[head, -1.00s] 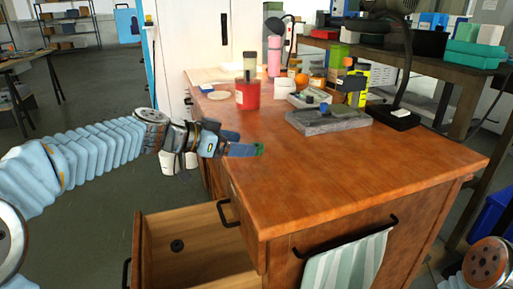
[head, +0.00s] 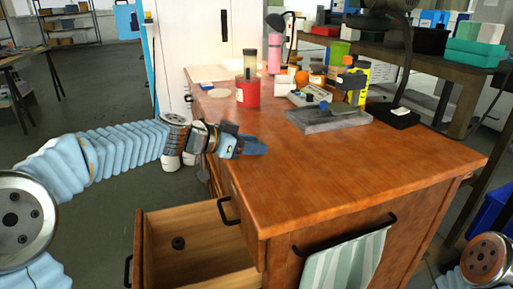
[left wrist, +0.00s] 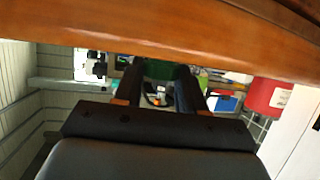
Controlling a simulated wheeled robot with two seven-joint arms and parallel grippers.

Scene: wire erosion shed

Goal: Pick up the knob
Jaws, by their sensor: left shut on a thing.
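My left gripper (head: 254,147) is above the left edge of the wooden desk top, its fingers pointing right. In the left wrist view my left gripper (left wrist: 158,78) is shut on a dark green thing (left wrist: 158,68), which appears to be the knob, held between the fingertips. In the head view the fingers hide the held thing now. My right gripper is out of view.
The wooden desk (head: 370,170) is bare in front. A red pot (head: 247,93), a grey tray (head: 328,118) and several small items stand at the back. The left drawer (head: 155,225) is open, with a dark round thing (head: 178,243) inside. A striped towel (head: 345,264) hangs in front.

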